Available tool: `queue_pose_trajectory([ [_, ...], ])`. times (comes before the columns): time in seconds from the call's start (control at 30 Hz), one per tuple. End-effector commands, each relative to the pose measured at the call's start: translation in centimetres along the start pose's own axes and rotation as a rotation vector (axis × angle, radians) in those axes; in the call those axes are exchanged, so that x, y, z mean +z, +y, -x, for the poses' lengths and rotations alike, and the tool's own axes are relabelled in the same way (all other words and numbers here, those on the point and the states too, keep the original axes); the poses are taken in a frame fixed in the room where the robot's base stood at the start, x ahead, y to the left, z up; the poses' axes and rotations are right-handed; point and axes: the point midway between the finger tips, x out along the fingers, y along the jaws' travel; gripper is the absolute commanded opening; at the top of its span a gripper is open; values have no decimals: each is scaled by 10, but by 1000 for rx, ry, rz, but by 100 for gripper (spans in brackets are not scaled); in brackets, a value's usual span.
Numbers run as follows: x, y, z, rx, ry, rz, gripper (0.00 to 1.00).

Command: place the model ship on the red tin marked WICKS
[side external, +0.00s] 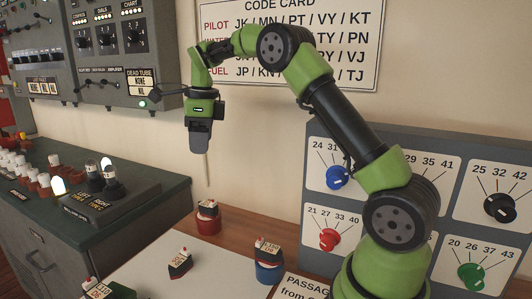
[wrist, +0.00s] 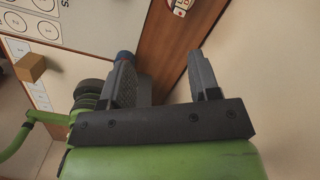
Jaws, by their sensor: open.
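A red tin (side external: 208,226) stands on the brown wood top in the side view, with a small dark and red piece carrying a pale label (side external: 208,209) on it. I cannot read that label. A similar small dark, red-topped piece (side external: 180,264), which looks like a model ship, sits on the white sheet to the front left. Another labelled piece (side external: 267,247) is on a blue tin (side external: 268,273). My gripper (side external: 202,153) points down, open and empty, above and apart from the red tin. In the wrist view my gripper (wrist: 160,58) has nothing between its fingers.
A white sheet (side external: 215,272) covers the front of the wood top. A grey dial panel (side external: 455,150) stands at the right, and a green-topped console (side external: 120,205) at the left. A code card hangs behind.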

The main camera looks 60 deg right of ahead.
Motion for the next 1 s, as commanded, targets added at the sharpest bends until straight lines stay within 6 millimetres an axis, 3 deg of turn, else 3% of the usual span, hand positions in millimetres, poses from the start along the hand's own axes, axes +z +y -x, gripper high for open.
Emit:
queue_pose_trajectory([
  [0.03,0,17,23,-22,-33,145,56],
  [0.2,-13,75,74,-108,-121,664,56],
  [0.4,-49,147,106,-268,-188,1255,56],
  [0.6,-95,208,104,-467,-196,1778,56],
  [0.7,-113,227,96,-554,-181,1963,56],
  [0.83,-126,240,87,-625,-161,2107,56],
  [1.0,-131,244,83,-649,-150,2161,56],
])
